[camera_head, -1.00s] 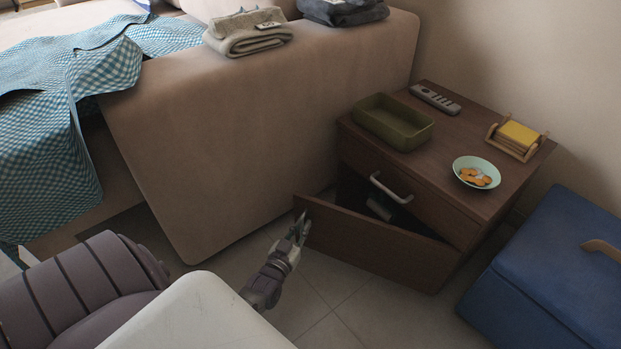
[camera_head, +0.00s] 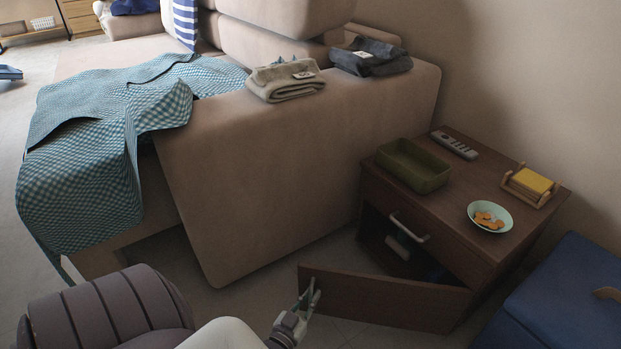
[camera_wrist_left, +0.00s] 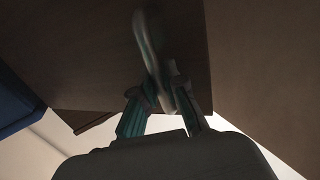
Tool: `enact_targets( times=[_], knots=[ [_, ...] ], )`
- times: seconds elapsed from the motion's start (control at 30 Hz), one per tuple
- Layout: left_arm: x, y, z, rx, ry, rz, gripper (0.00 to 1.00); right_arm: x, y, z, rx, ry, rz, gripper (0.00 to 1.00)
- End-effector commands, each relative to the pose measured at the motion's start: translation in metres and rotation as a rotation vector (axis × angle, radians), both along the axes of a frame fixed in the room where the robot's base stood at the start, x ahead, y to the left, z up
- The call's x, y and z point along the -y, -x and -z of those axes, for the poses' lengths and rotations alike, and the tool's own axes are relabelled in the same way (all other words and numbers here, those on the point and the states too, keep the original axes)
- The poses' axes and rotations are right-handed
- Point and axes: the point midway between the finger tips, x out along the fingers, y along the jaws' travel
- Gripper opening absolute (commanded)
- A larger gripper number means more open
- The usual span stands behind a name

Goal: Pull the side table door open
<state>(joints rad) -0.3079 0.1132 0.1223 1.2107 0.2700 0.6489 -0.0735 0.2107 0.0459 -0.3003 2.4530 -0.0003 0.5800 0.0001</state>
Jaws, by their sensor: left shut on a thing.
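The brown side table (camera_head: 418,212) stands against the wall at the right of the head view. Its lower door (camera_head: 385,300) is swung well open from the right side, and the dark inside (camera_head: 385,228) shows behind it. My left gripper (camera_head: 309,296) is at the door's free left end, on its outer face. In the left wrist view my left gripper (camera_wrist_left: 162,105) is shut on the curved door handle (camera_wrist_left: 150,45). My right gripper is in neither view.
A drawer with a metal handle (camera_head: 410,228) sits above the door. The table top holds a green tray (camera_head: 412,181), a bowl (camera_head: 489,216), a remote (camera_head: 454,145) and a yellow stack (camera_head: 534,181). A sofa (camera_head: 290,165) stands left; a blue box (camera_head: 565,305) stands right.

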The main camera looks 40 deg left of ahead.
Motion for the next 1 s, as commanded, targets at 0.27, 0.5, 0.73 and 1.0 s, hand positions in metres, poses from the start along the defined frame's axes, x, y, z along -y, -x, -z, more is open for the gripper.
enact_targets(
  times=[0.27,0.5,0.73,1.0],
  knots=[
    [0.001,-0.001,0.0,0.0,-0.001,0.003,0.34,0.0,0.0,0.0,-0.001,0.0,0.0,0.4],
    [0.001,0.0,0.0,0.0,0.0,0.001,0.37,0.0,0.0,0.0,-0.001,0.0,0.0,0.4],
    [0.0,0.0,-0.009,0.001,0.001,0.0,0.37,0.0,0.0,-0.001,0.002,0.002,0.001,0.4],
    [0.001,0.0,-0.054,0.003,-0.001,0.001,0.37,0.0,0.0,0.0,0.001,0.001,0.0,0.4]
  ],
)
